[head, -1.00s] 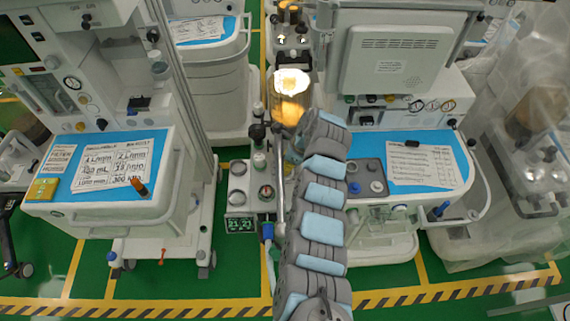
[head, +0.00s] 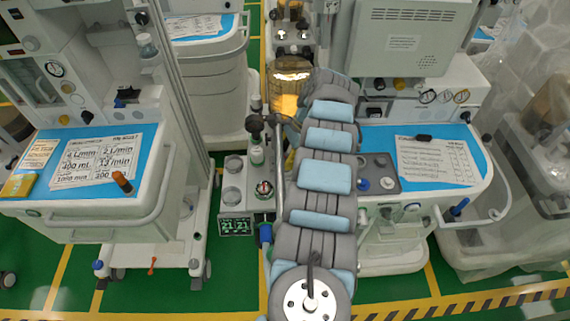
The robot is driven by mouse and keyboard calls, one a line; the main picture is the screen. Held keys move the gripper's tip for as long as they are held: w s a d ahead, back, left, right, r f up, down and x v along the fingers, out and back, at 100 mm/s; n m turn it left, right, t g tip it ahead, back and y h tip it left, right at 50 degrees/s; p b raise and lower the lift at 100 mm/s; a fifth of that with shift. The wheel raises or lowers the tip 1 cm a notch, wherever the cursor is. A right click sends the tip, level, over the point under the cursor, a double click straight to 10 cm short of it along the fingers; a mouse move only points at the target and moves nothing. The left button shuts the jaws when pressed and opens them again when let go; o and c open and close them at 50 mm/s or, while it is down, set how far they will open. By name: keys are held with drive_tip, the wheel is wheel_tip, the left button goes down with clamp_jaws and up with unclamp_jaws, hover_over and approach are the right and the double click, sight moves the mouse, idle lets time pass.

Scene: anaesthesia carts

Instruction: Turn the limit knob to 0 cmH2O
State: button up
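No knob in the head view can be read as the limit knob; the labels are too small. A dark grey panel (head: 386,172) on the central cart carries a small white knob (head: 388,183) and a blue knob (head: 363,184), partly beside my arm. Left of my arm is a small control unit with a round dial with a red mark (head: 264,189) and a lit display (head: 236,227) that seems to read 21 21. My arm runs up the middle of the picture and covers part of the central cart. My gripper does not show.
A clear canister with orange bellows (head: 290,88) stands beyond my arm. A left cart with a blue top (head: 140,150) holds printed sheets and an orange-capped item (head: 122,182). A plastic-covered machine (head: 540,160) stands at right. Green floor is open in front.

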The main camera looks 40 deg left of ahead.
drive_tip(key=shift+n+b, duration=0.5)
drive_tip(key=shift+b, duration=0.5)
drive_tip(key=o, duration=1.2)
drive_tip(key=m+p, duration=0.1)
drive_tip(key=p, duration=0.2)
drive_tip(key=shift+r, duration=0.25)
drive_tip(key=shift+p, duration=0.6)
